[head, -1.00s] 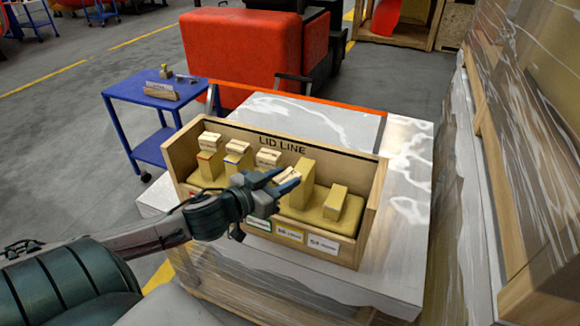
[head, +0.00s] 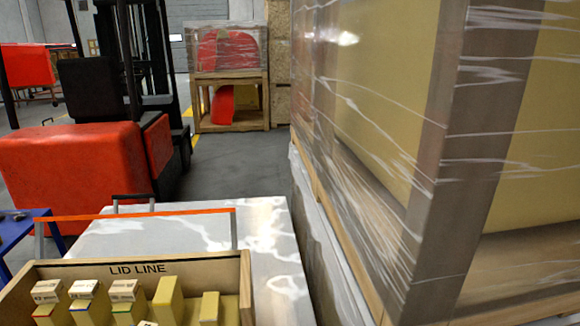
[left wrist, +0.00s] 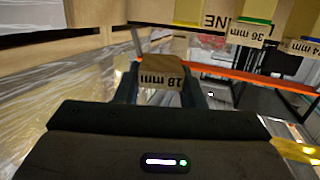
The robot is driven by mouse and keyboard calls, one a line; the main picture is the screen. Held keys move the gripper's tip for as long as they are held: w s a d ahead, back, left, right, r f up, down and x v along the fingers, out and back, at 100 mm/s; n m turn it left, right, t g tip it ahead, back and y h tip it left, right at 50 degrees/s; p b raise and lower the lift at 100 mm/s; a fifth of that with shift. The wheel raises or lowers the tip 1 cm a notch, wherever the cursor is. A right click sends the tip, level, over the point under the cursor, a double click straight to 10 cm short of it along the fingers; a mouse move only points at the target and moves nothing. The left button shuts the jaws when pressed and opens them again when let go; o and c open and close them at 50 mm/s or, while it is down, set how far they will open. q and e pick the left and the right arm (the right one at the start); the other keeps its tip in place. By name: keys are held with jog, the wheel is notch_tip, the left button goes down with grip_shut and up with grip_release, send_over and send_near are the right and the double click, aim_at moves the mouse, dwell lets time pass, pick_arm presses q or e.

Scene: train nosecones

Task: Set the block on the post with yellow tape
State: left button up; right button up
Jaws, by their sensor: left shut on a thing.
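My left gripper (left wrist: 161,88) is shut on a small tan block (left wrist: 161,72) marked "18 mm", in the middle of the left wrist view. The block shows upside down there. Just beyond it, a bare post end with a thin yellow band (left wrist: 187,23) hangs in from the top; the block is apart from it as far as I can tell. In the head view the tall bare post (head: 168,303) and a shorter post (head: 209,307) stand in the crate; their tape is out of sight. My right gripper is in neither view.
The "LID LINE" crate (head: 190,264) is cut off at the lower left. Labelled blocks (head: 123,290) sit on neighbouring posts, with blue and green tape visible. A wrapped pallet load (head: 440,130) fills the right. An orange rail (head: 150,214) runs behind the crate.

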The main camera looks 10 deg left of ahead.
pick_arm(q)
jog(key=w+d+f, duration=0.1)
jog(key=d+f, duration=0.1)
jog(key=d, duration=0.4)
jog(key=w+d+f+n+y, duration=0.1)
jog(key=d+f, duration=0.2)
jog(key=d, duration=0.3)
jog(key=shift+w+d+y, duration=0.25)
jog(key=shift+w+y, duration=0.05)
jog(key=shift+w, duration=0.05)
jog(key=w+d+r+m+g+h, duration=0.3)
jog(key=w+d+m+g+h, duration=0.1)
jog(key=d+m+g+h, duration=0.3)
jog(key=w+d+r+m+g+h, duration=0.3)
jog(key=w+d+m+g+h, duration=0.1)
jog(key=d+m+g+h, duration=0.4)
jog(key=shift+w+m+h, duration=0.15)
jog(key=shift+m+h, duration=0.45)
jog(key=shift+m, duration=0.4)
